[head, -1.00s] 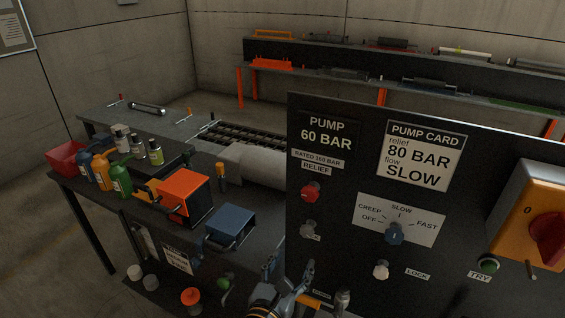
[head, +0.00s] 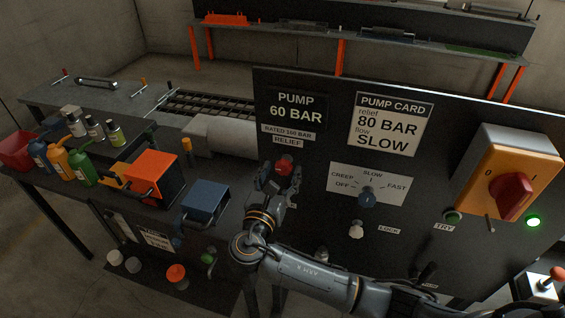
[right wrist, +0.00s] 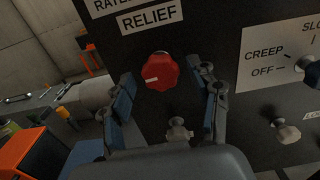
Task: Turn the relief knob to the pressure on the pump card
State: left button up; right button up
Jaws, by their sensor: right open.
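The red relief knob (head: 284,166) sits on the dark panel under the RELIEF label; in the right wrist view the knob (right wrist: 159,72) has a white mark pointing left. My right gripper (head: 276,178) is open in front of the knob. In the right wrist view its fingers (right wrist: 166,80) stand one on each side of the knob, with gaps visible. Whether the tips reach past its face is unclear. The pump display (head: 296,105) reads 60 BAR. The pump card (head: 389,125) reads relief 80 BAR, flow SLOW. My left gripper is not in view.
A flow selector (head: 367,197) marked OFF, CREEP, SLOW, FAST is right of the knob. A pale knob (right wrist: 178,130) sits just below the relief knob. A red switch (head: 511,195) and lit green lamp (head: 532,222) are far right. Bottles and boxes crowd the bench at left.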

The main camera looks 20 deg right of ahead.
jog(key=shift+w+d+r, duration=0.1)
jog(key=shift+w+d, duration=0.25)
jog(key=shift+w, duration=0.05)
jog(key=shift+w+d, duration=0.1)
jog(key=shift+w, duration=0.2)
jog(key=c, duration=1.2)
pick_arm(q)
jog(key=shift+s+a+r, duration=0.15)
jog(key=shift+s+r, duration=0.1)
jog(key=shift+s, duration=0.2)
